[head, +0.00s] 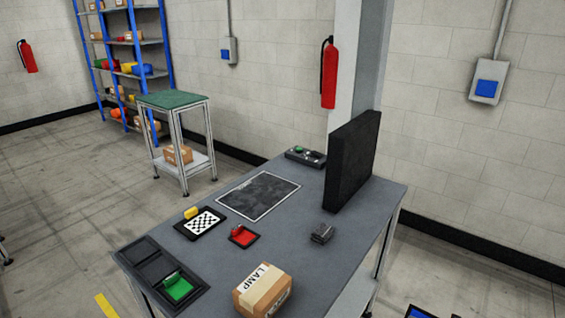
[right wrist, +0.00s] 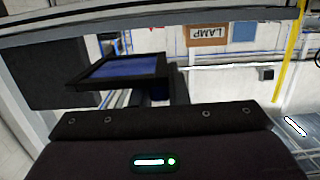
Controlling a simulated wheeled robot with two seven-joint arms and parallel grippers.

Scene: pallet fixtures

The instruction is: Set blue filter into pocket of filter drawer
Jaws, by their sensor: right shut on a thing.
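The blue filter (right wrist: 120,68), a flat blue panel in a black frame, is in the right wrist view just beyond my right gripper (right wrist: 158,95). That gripper is shut on it; the fingers are mostly hidden in shadow. A blue panel with a dark edge, seemingly the same filter (head: 420,313), shows cut off at the bottom right of the head view, apart from the table. My left gripper is in neither view. I cannot make out the filter drawer for certain; a dark tray with compartments (head: 140,247) lies at the table's left front.
The grey table (head: 330,265) holds a LAMP box (head: 262,290), a red block on a dark pad (head: 243,236), a checkered board (head: 201,222), a small dark block (head: 321,233) and a tall black panel (head: 352,160). A green-topped stand (head: 173,99) is behind.

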